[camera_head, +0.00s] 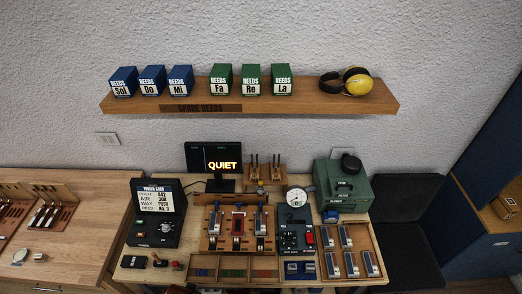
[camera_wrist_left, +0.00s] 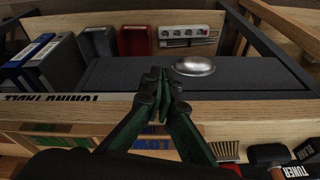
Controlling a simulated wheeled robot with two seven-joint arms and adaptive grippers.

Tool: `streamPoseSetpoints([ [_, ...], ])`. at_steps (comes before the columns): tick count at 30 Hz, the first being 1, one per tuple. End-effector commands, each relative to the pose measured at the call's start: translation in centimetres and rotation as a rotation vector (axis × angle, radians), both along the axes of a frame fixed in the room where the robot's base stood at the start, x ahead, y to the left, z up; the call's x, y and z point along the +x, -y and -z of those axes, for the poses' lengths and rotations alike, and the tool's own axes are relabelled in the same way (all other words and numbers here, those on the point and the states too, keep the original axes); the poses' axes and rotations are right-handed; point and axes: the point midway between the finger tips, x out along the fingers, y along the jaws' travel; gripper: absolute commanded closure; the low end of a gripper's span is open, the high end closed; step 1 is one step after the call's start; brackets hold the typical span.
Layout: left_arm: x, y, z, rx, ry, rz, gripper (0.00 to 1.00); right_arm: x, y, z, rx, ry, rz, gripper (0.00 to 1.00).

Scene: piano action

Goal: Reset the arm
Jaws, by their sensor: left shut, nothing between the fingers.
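My left gripper (camera_wrist_left: 160,88) shows in the left wrist view, its dark green fingers brought together with nothing between them. Its tips are in front of a wooden edge and a dark grey flat surface (camera_wrist_left: 255,84). A shiny silver oval object (camera_wrist_left: 193,66) lies on that surface, just right of and beyond the fingertips; I cannot tell if they touch. Neither of my grippers shows in the head view, and my right gripper is in no view.
The head view shows a workbench with a tuning card box (camera_head: 154,212), a screen reading QUIET (camera_head: 213,160), a wooden rack (camera_head: 237,225) and a green box (camera_head: 343,188). Binders (camera_wrist_left: 38,66) stand left in the wrist view.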

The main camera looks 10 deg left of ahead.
Motion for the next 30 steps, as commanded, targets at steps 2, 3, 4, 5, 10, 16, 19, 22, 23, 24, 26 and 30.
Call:
streamPoseSetpoints([
  [2,-0.7,0.3,6.7,-0.005,-0.026,0.008,1.0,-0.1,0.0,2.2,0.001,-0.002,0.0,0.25],
  [3,-1.1,0.4,9.7,-0.007,-0.035,0.011,1.0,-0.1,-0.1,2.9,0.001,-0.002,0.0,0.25],
  [4,-1.5,0.5,11.8,-0.007,-0.042,0.014,1.0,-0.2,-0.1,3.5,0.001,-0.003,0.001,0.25],
  [5,-2.0,0.5,14.0,-0.009,-0.049,0.017,1.0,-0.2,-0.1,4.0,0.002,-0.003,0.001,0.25],
  [10,-6.1,1.0,25.6,-0.016,-0.09,0.037,1.0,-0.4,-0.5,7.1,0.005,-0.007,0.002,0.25],
  [16,-13.2,1.2,37.1,-0.02,-0.139,0.06,1.0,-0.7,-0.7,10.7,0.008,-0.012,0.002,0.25],
  [19,-16.9,1.1,41.1,-0.021,-0.16,0.071,1.0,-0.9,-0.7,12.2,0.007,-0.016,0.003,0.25],
  [22,-20.0,1.0,43.8,-0.023,-0.176,0.078,1.0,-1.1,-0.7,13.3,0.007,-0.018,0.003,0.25],
  [23,-20.8,1.0,44.3,-0.023,-0.18,0.081,1.0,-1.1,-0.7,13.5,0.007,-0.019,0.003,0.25],
  [24,-21.6,0.9,44.9,-0.022,-0.184,0.083,1.0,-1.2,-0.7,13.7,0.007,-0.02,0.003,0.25],
  [26,-22.5,0.9,45.4,-0.022,-0.187,0.086,1.0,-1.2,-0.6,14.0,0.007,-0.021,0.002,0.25],
  [30,-23.2,0.8,45.7,-0.023,-0.189,0.088,1.0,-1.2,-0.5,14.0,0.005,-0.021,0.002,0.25],
])
